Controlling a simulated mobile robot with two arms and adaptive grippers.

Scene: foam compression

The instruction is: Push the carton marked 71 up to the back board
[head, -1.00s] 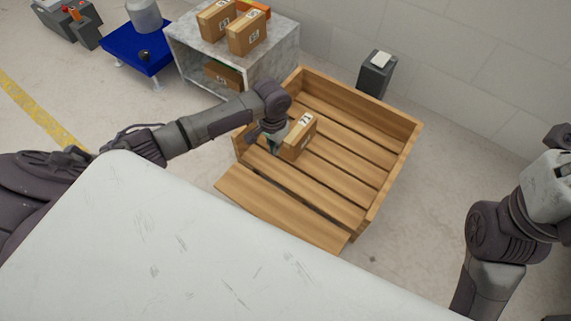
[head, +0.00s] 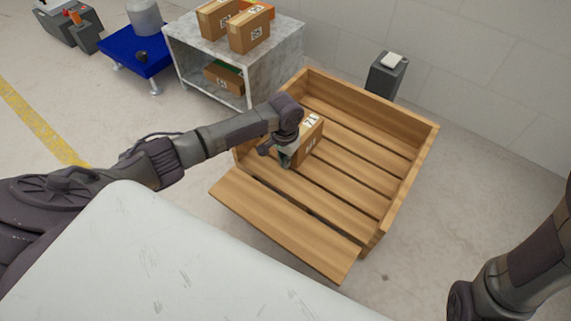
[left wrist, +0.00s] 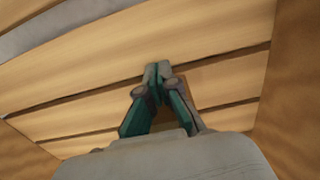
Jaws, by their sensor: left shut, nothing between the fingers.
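The carton marked 71 (head: 314,134) is a small brown box with a white label on top. It stands upright in the left part of a wooden crate (head: 402,187), apart from the back board (head: 372,108) on the far side. My left gripper (head: 285,160) is at the carton's near left side and hides part of it. I cannot tell whether it touches the carton. In the left wrist view my left gripper (left wrist: 157,72) is shut and empty, pointing over the slats. My right gripper is out of view; only part of that arm shows.
The crate has side boards and gaps between floor slats. A flat front panel (head: 280,225) lies toward me. The slats right of the carton are clear. A grey shelf (head: 230,58) with several cartons stands behind left; a grey post (head: 385,78) is behind the crate.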

